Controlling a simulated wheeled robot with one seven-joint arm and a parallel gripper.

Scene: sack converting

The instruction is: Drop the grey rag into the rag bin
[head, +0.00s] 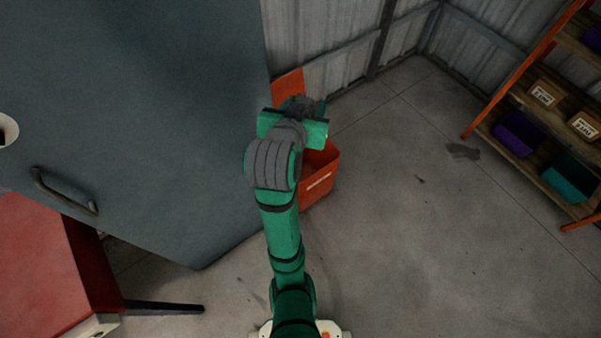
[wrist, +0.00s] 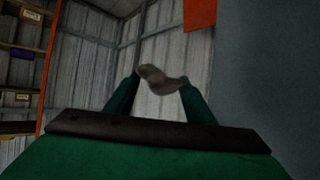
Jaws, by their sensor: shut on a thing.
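My gripper (wrist: 160,82) is shut on the grey rag (wrist: 160,79), which is pinched between the two green fingertips in the wrist view. In the head view my gripper (head: 302,103) is over the rag bin, and the rag cannot be told apart from the gripper there. The rag bin (head: 319,186) is an orange-red box with a pale label on its front, standing on the floor beside the grey-blue cabinet. Its raised orange back or lid (head: 288,86) shows behind my gripper. My arm hides much of the bin's opening.
A large grey-blue cabinet (head: 150,110) stands close on the left. A red box-like unit (head: 40,265) is at the lower left. A shelf rack (head: 505,92) with purple, teal and cardboard boxes stands at the right. The concrete floor (head: 420,240) between is clear.

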